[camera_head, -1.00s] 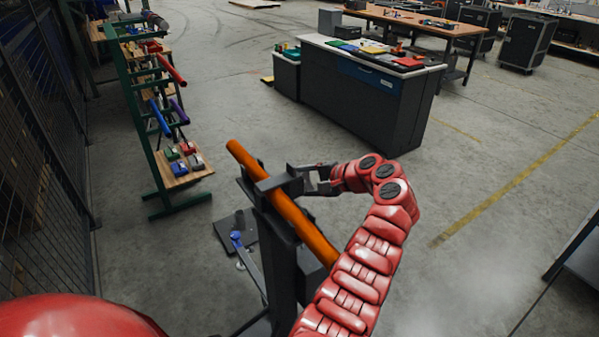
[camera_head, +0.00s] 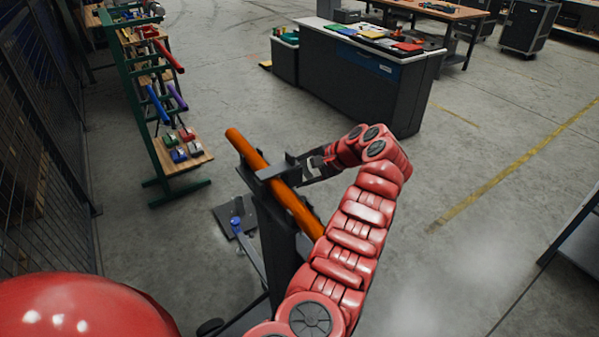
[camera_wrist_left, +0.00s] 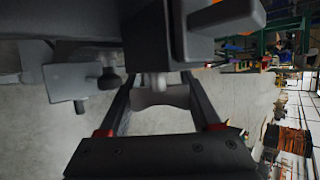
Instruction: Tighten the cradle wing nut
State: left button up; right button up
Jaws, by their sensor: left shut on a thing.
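The dark stand (camera_head: 280,235) carries a clamp-like cradle (camera_head: 266,173) across a sloping orange tube (camera_head: 243,147). My left gripper (camera_head: 298,170) reaches the cradle's right side. In the left wrist view, my left gripper (camera_wrist_left: 155,82) has its fingers on both sides of a small pale grey piece, seemingly the wing nut (camera_wrist_left: 155,85), under the dark cradle body (camera_wrist_left: 155,35). The gripper is shut on it; the nut's wings are mostly hidden. A second grey knob (camera_wrist_left: 108,80) sits to the left, apart from the fingers. My right gripper is out of view.
A green rack (camera_head: 122,85) with coloured tubes and blocks stands at the left beside a mesh fence (camera_head: 40,150). A dark bench (camera_head: 350,75) stands behind. A blue-topped part (camera_head: 235,224) is beside the stand's foot.

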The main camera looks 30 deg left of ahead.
pick_arm(q)
jog(key=o, duration=1.4)
jog(key=shift+d, duration=0.1)
jog(key=shift+d+r, duration=0.2)
jog(key=shift+d, duration=0.05)
jog(key=p+v, duration=0.7)
jog(key=v, duration=0.9)
jog(key=shift+d+r, duration=0.2)
